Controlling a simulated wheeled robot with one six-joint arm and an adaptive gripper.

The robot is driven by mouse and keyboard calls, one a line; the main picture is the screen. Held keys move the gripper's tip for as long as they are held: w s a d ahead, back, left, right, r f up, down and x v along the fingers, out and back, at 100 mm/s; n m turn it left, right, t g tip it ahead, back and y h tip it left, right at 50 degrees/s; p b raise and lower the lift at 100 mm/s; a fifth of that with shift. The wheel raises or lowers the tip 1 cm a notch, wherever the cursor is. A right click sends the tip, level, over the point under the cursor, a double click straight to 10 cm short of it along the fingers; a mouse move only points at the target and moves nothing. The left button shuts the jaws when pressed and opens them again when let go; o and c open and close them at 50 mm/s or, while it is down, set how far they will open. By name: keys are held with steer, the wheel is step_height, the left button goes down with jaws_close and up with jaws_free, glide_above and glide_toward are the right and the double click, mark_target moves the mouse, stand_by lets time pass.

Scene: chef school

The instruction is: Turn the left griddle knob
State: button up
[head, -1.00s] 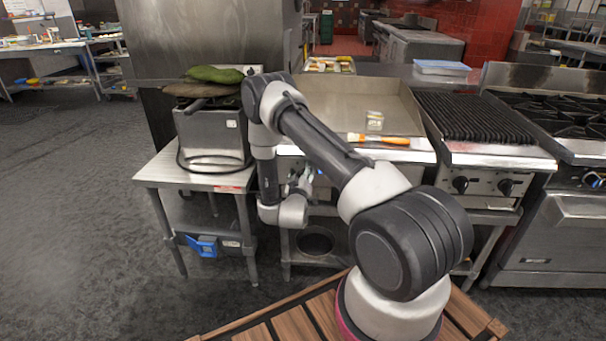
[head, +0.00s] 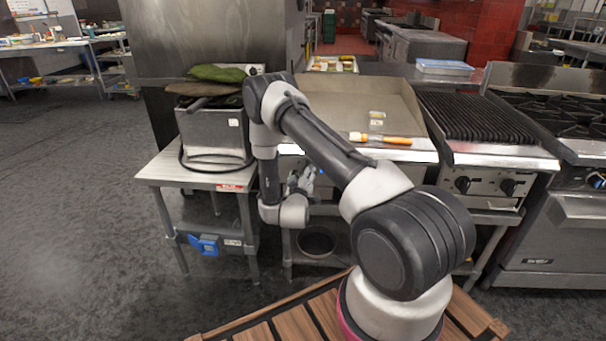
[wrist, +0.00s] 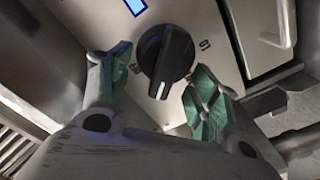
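The griddle (head: 335,105) stands behind my arm in the head view, with its front panel mostly hidden by the arm. One black griddle knob (wrist: 166,56) shows in the wrist view on the metal panel, with a lit blue display above and to its left. My gripper (wrist: 150,72) is open, with one green-padded finger on each side of the knob. The right finger is close to the knob's lower right edge; I cannot tell whether it touches. A gap shows at the left finger. In the head view my gripper (head: 304,180) is at the griddle's front, and the knob is hidden.
A brush (head: 385,139) and a small shaker (head: 376,121) are on the griddle's front. A charbroiler (head: 470,118) with two knobs adjoins on the right. A steel side table (head: 160,177) carrying an appliance (head: 214,130) stands left. Open floor lies further left.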

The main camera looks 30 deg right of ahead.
steer(key=v, duration=1.2)
stand_by(0.3)
